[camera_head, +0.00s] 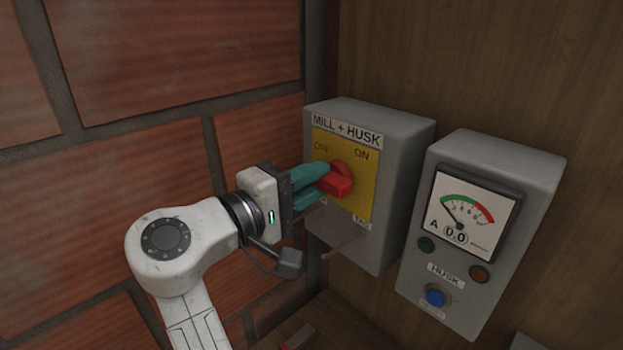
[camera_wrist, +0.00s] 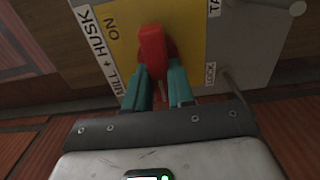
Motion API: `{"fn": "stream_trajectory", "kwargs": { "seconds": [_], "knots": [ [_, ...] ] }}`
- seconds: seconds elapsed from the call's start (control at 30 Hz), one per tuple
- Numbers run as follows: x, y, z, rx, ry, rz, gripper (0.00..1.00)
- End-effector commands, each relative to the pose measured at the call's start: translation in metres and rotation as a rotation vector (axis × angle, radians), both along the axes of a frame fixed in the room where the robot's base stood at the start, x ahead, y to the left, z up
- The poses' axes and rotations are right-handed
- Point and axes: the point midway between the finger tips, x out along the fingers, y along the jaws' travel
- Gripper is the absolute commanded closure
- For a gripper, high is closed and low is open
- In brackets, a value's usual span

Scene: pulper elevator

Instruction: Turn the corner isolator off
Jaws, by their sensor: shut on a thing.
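The corner isolator is a grey box (camera_head: 390,215) labelled MILL + HUSK, on the wood panel by the brick corner. Its yellow plate (camera_head: 366,196) has ON at upper right and a partly legible label at upper left. A red handle (camera_head: 341,184) stands out from the plate; it also shows in the wrist view (camera_wrist: 152,45). The handle looks roughly sideways across the plate; its exact setting is unclear. My gripper (camera_head: 319,180) comes from the left, its teal fingers shut on the handle's near part. In the wrist view, the fingers (camera_wrist: 158,80) flank the handle's lower end.
A grey HUSK box (camera_head: 504,195) stands right of the isolator, with a meter (camera_head: 468,217) reading 0.0 and a blue button (camera_head: 435,297). A thin metal rod (camera_head: 343,246) juts from the isolator's lower part. A brick wall (camera_head: 170,45) lies behind my arm.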

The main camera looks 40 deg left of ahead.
Motion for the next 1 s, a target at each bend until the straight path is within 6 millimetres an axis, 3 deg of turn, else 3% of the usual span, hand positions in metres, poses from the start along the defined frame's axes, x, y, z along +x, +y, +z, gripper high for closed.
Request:
{"fn": "stream_trajectory", "kwargs": {
  "seconds": [0.33,0.37,0.6,0.87,1.0],
  "knots": [
    [-0.001,0.001,-0.002,-0.008,0.002,0.004,1.0],
    [-0.001,0.001,-0.002,-0.008,0.002,0.004,0.75],
    [0.0,0.001,-0.001,-0.005,0.0,0.002,0.52],
    [-0.001,0.001,-0.001,-0.004,0.0,0.001,0.51],
    [-0.012,0.002,-0.002,-0.002,-0.002,0.004,0.51]
  ]
}}
